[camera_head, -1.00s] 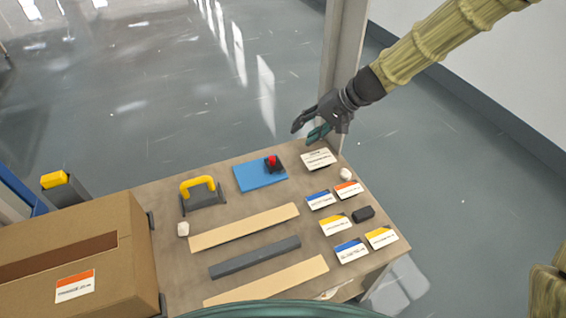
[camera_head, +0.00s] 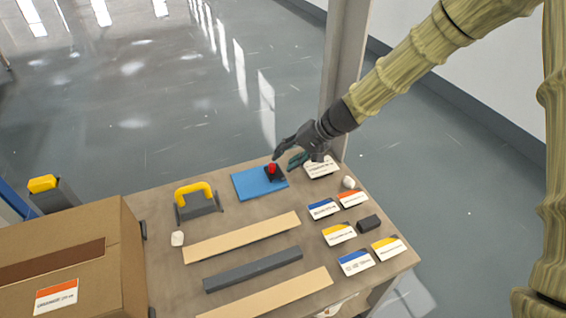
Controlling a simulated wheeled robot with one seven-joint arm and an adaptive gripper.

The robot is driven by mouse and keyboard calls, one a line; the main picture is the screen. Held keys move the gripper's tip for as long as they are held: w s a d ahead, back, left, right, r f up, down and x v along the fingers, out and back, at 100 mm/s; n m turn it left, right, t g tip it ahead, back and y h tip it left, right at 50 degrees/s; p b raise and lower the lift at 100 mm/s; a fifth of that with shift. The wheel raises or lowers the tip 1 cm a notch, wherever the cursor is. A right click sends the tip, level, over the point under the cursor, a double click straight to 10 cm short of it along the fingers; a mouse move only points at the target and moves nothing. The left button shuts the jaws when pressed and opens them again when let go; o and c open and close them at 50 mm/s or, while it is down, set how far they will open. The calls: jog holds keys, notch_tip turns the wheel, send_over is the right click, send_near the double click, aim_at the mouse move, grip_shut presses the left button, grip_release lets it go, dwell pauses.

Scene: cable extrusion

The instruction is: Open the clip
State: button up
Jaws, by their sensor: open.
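No part is plainly recognisable as the clip. A yellow handle (camera_head: 194,189) on a dark grey base (camera_head: 200,211) stands at the left of the table and looks shut down on it. A red knob (camera_head: 272,168) on a small black block lies at the right end of a blue plate (camera_head: 252,184). My gripper (camera_head: 284,160) is open and empty, its fingers pointing left at the table's back edge. In the picture, its fingertips are close to the red knob; I cannot tell whether they touch it.
Several labelled cards (camera_head: 341,233), a black block (camera_head: 369,222) and a white lump (camera_head: 348,182) lie on the right. Two pale strips (camera_head: 242,237) and a dark bar (camera_head: 252,270) lie in front. A cardboard box (camera_head: 60,262) fills the left. A grey post (camera_head: 345,75) rises behind.

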jog(key=shift+x, duration=1.05)
jog(key=shift+c, duration=0.5)
grip_shut()
jog(key=shift+s, duration=0.1)
